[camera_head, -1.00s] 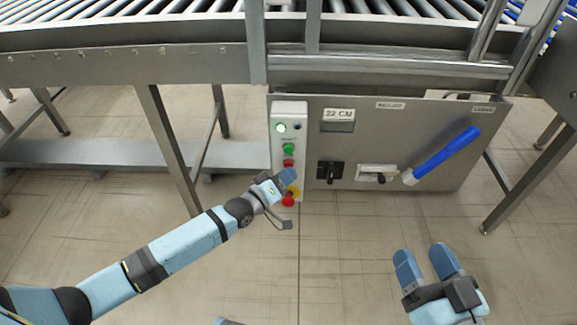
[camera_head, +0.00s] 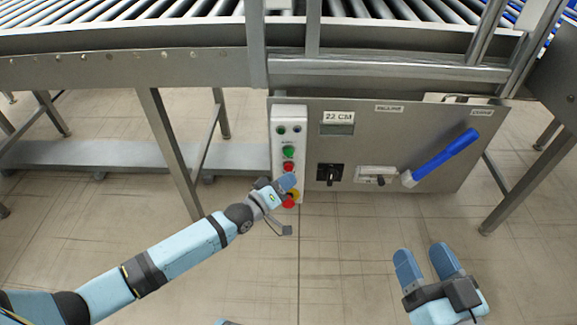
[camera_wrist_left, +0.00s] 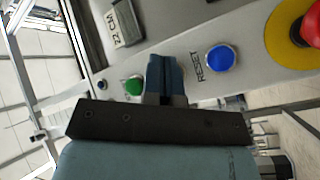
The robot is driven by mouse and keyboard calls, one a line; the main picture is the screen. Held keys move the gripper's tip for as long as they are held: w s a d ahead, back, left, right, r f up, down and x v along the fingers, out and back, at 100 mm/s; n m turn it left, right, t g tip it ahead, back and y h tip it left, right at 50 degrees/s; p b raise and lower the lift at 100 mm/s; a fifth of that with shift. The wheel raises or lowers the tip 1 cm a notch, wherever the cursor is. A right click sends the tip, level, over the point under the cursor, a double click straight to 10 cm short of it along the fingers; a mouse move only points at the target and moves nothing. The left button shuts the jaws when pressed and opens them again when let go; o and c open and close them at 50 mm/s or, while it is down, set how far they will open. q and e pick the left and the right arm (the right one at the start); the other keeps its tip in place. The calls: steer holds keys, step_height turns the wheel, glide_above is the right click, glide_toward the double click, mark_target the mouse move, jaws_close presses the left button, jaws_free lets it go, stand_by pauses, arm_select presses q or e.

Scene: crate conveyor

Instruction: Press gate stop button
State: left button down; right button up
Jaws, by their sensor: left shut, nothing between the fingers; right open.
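The control box (camera_head: 277,150) is a narrow white panel below the conveyor. It has two small dark lamps at its top, then a green button (camera_head: 288,151), a red button (camera_head: 288,167) and a red mushroom button (camera_head: 289,202) on a yellow base. My left gripper (camera_head: 287,182) is shut and empty, its tips just below the red button in the head view. In the left wrist view my fingers (camera_wrist_left: 166,75) stand between the green button (camera_wrist_left: 133,85) and the blue RESET button (camera_wrist_left: 221,58), hiding the red button. Contact cannot be told. My right gripper (camera_head: 425,262) is open and empty.
A steel panel (camera_head: 420,150) beside the box carries a 22 CM display (camera_head: 338,118), a black switch (camera_head: 330,174) and a blue-handled lever (camera_head: 445,155). The roller conveyor (camera_head: 150,35) runs above. A table leg (camera_head: 168,150) stands left of the box. The floor in front is clear.

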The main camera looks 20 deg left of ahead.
arm_select(q)
steer(key=shift+s, duration=0.1)
steer(key=s+p, duration=0.1)
steer(key=s+d+p, duration=0.1)
steer(key=s, duration=0.1)
steer(key=s+p, duration=0.1)
steer(key=shift+s+d, duration=0.25)
steer(key=shift+s, duration=0.15)
stand_by(0.9)
